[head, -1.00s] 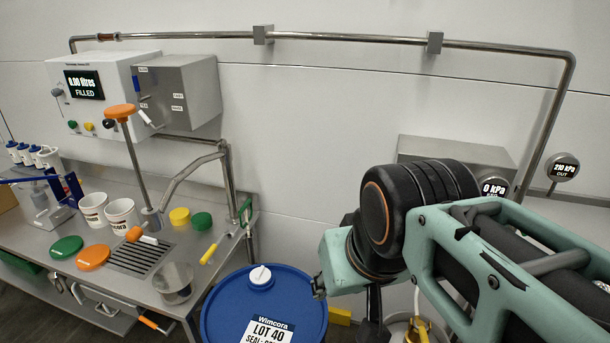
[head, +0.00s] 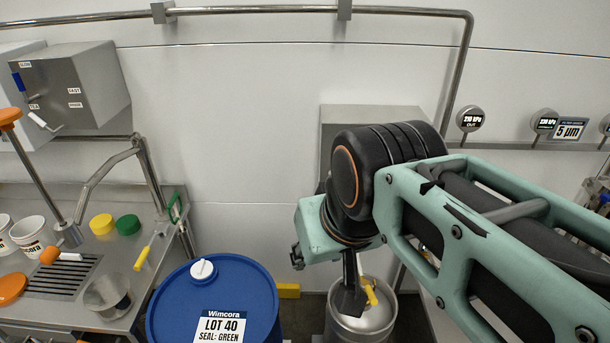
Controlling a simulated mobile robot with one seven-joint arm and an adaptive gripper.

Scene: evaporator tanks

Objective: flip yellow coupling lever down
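A yellow coupling lever (head: 369,291) sits on top of a steel keg (head: 372,335) at the lower middle of the head view. My gripper (head: 350,303) is a dark shape hanging below my mint-green wrist, in front of the keg's top. In the picture it overlaps the area just left of the yellow lever and hides part of the keg top. I cannot tell whether it touches the lever. The fingers are seen dark and nearly edge-on, so their opening does not show.
A blue drum (head: 215,303) with a white cap stands left of the keg. A steel bench (head: 95,247) with cups and lids is further left. A grey box (head: 335,125) is on the wall behind my arm. Pressure gauges (head: 470,119) are at right.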

